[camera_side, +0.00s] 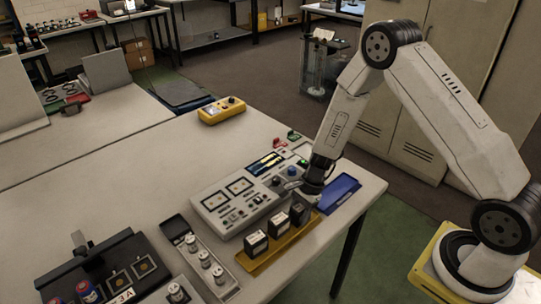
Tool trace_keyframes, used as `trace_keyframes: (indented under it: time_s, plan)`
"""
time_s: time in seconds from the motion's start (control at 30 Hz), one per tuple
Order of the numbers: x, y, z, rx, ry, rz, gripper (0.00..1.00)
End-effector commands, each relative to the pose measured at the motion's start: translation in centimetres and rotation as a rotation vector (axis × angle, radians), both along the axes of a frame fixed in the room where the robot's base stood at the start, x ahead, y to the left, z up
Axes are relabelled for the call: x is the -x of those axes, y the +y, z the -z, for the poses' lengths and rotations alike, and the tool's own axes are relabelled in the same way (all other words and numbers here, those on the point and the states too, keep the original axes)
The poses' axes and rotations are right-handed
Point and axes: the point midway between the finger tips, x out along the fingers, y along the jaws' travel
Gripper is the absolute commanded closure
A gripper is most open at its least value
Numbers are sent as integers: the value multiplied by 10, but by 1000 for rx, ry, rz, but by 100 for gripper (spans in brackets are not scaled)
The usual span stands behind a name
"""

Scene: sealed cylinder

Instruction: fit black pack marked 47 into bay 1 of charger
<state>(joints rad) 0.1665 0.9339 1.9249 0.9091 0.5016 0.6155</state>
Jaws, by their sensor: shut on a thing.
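Several black packs with pale labels stand in or along a yellow tray (245,262) near the table's front edge. One is at the left (256,243) and one in the middle (278,225). My gripper (303,193) is low over the tray's right end, shut on the rightmost black pack (298,213). The fingers are small and partly hidden, and the number 47 is not legible. I cannot tell for sure which unit is the charger. A black unit (104,256) with square recesses stands at lower left.
A blue tray (340,190) lies right of my gripper. A dark tray with silver cylinders (204,259) lies left of the yellow tray. A yellow device (221,110) stands further back. The table's middle left is clear; its right edge is close to the blue tray.

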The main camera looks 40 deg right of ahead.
Motion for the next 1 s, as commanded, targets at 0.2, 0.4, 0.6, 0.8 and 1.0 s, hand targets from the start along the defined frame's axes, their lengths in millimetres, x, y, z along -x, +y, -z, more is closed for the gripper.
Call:
trace_keyframes:
  time_s: [0.2,0.4,0.6,0.8,1.0]
  plan:
    - [-1,0,-4,-1,-1,0,100]
    - [-1,0,-16,-1,-3,-1,100]
    - [3,0,-37,-2,-2,1,100]
    - [22,0,-59,-2,-3,0,100]
    - [43,0,-84,-1,-3,0,100]
